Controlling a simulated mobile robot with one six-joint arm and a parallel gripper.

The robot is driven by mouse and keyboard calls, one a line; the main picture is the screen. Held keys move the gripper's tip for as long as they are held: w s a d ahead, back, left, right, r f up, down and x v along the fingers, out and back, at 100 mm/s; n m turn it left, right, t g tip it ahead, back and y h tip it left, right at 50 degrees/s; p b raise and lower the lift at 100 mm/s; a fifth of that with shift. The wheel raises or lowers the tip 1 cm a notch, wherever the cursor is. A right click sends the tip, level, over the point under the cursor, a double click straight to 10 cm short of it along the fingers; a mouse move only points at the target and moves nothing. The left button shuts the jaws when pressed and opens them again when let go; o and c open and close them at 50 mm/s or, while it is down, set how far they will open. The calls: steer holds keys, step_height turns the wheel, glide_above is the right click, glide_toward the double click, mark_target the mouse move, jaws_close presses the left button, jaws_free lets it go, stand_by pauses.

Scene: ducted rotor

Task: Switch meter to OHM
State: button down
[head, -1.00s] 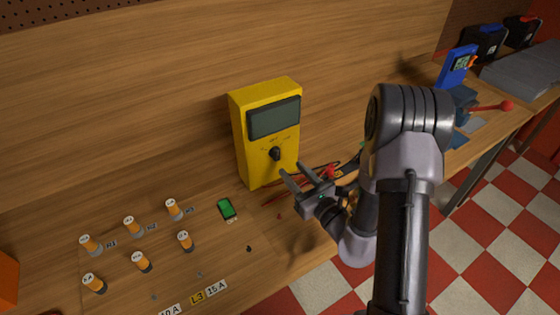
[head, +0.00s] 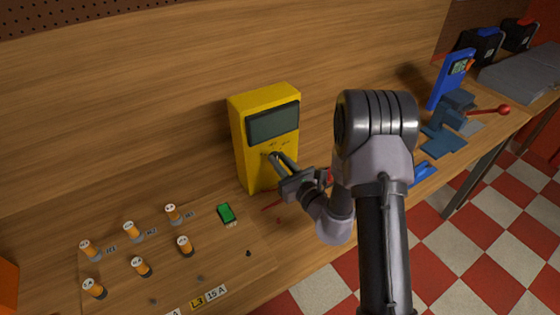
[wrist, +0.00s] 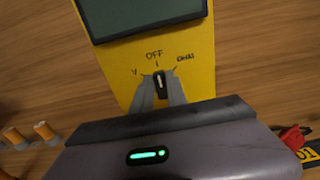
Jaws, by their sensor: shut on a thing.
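The yellow meter (head: 253,156) stands upright on the wooden bench, its dark screen (head: 273,123) blank. In the wrist view the meter face (wrist: 195,62) shows the marks V at left, OFF at top and OHM at right. The black knob (wrist: 159,79) has a white line that points up, near OFF. My gripper (wrist: 160,92) is shut on the knob, one finger on each side. In the head view my gripper (head: 279,162) reaches the meter's front and hides the knob.
A green switch-like part (head: 226,213) lies in front of the meter. Several orange fuse-like cylinders (head: 133,231) stand at the left. Red leads (wrist: 293,136) lie right of the meter. A blue vise (head: 447,126) is farther right.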

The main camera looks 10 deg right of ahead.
steer(key=shift+m, duration=0.4)
steer(key=m+p, duration=0.2)
steer(key=m, duration=0.1)
steer(key=m+p, duration=0.1)
steer(key=shift+d+r+m, duration=0.1)
steer(key=shift+d+m, duration=0.15)
steer(key=shift+m, duration=0.15)
steer(key=m+p, duration=0.2)
steer(key=m, duration=0.1)
steer(key=m+p, duration=0.1)
steer(key=m, duration=0.1)
steer(key=shift+w+d+f, duration=0.15)
steer(key=shift+d+f, duration=0.05)
steer(key=shift+f, duration=0.1)
steer(key=shift+m, duration=0.3)
steer(key=c, duration=1.3)
jaws_free()
